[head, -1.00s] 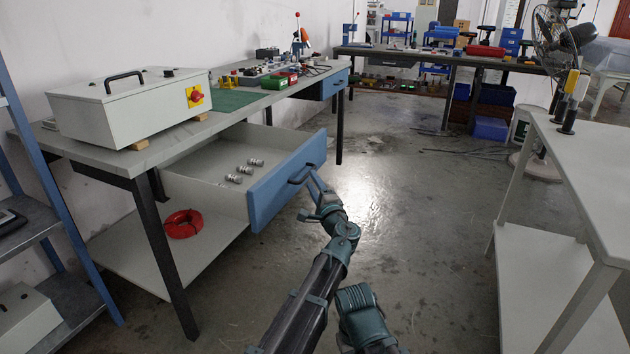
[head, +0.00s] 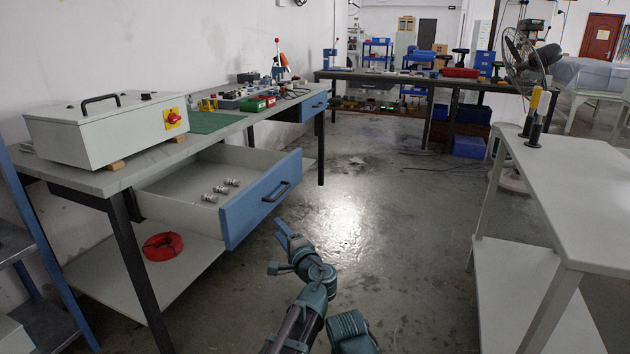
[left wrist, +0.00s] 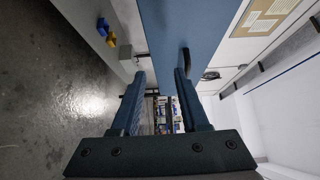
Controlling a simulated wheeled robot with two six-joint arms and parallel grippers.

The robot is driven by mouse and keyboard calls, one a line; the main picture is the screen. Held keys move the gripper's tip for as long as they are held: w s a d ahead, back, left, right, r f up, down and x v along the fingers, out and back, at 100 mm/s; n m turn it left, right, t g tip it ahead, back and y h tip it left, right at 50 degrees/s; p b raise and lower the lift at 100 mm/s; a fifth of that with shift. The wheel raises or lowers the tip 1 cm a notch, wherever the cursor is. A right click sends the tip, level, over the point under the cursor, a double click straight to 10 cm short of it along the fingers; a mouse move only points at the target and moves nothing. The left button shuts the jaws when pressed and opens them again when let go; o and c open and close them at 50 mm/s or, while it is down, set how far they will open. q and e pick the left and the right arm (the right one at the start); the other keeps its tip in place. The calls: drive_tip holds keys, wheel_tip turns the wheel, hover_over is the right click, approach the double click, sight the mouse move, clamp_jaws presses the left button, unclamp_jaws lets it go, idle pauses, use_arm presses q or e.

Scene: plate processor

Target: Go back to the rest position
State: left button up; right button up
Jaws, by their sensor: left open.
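My left gripper (head: 279,250) is in the lower middle of the head view, in front of the drawer. It is apart from the drawer's handle (head: 276,191). Its two fingers stand apart with nothing between them, also in the left wrist view (left wrist: 158,88). The blue-fronted drawer (head: 240,218) is pulled out from under the left workbench. In the left wrist view a blue panel (left wrist: 180,30) with a dark handle lies beyond the fingertips. I see no right gripper.
Several small metal parts (head: 221,190) lie in the drawer. The left workbench (head: 92,182) bears a grey box (head: 105,130) with a red switch. A red coil (head: 163,246) lies on its lower shelf. A pale table (head: 580,185) stands at right. The floor (head: 400,230) between is clear.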

use_arm(q)
drive_tip(key=s+a+f+n+g+h, duration=0.2)
drive_tip(key=s+a+f+n+g, duration=0.7)
drive_tip(key=s+f, duration=0.4)
drive_tip(key=s+d+f+n+g+h, duration=0.3)
drive_tip(key=s+d+f+g+h, duration=0.2)
drive_tip(key=s+f+h, duration=0.6)
drive_tip(key=s+d+r+m+g+y+p, duration=0.1)
drive_tip(key=s+d+r+m+y+p, duration=0.5)
drive_tip(key=d, duration=0.5)
wheel_tip(320, 180, up, 38)
drive_tip(key=s+n+h+p, duration=0.1)
drive_tip(key=p, duration=3.5)
drive_tip(key=shift+r+n, duration=0.2)
drive_tip(key=shift+n, duration=0.2)
drive_tip(key=shift+s, duration=0.1)
